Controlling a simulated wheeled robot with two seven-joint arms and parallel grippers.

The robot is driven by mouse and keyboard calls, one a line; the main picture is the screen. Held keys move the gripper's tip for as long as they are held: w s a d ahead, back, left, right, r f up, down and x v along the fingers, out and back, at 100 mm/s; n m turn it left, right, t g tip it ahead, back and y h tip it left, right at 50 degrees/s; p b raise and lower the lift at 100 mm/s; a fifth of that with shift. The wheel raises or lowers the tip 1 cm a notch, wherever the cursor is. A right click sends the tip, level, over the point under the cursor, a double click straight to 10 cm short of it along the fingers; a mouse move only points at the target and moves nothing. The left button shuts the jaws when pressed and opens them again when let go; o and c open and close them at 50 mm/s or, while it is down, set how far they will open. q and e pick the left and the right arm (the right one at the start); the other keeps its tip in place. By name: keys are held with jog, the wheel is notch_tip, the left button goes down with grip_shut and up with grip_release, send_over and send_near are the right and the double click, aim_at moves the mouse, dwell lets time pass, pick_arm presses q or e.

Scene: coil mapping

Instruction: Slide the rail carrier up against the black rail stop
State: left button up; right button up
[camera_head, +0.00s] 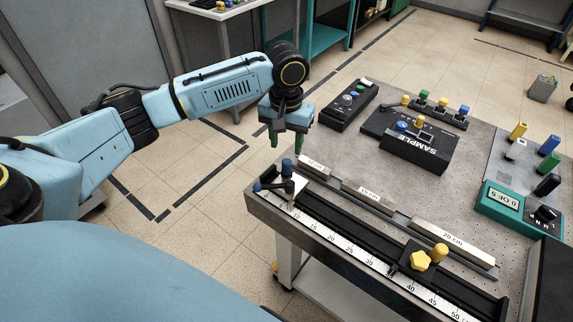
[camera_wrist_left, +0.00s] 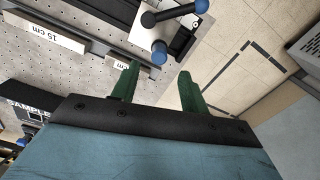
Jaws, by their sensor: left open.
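The rail carrier (camera_head: 295,187) appears to be the pale plate at the left end of the black scaled rail (camera_head: 345,228). It bears a black post and arm with blue ends (camera_head: 287,167). In the left wrist view the blue-ended arm (camera_wrist_left: 172,14) lies just beyond my fingertips. The black block with a yellow star knob (camera_head: 420,260), near the 40 mark, appears to be the rail stop. A long stretch of rail lies between them. My left gripper (camera_head: 287,138) is open and empty, above and behind the carrier, apart from it; its green fingers (camera_wrist_left: 160,72) point toward it. My right gripper is not in view.
Labelled length bars, including 15 cm (camera_head: 368,196) and 20 cm (camera_head: 452,242), lie along the rail's far side. A black SAMPLE box (camera_head: 417,152), a button box (camera_head: 350,105) and a teal counter (camera_head: 505,200) stand farther back. The grey tabletop between is mostly clear.

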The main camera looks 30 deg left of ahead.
aim_at(286, 161)
pick_arm(q)
notch_tip(286, 161, down, 8)
jog(key=shift+f+b, duration=0.1)
jog(key=shift+b, duration=0.45)
jog(key=shift+c, duration=0.3)
grip_shut()
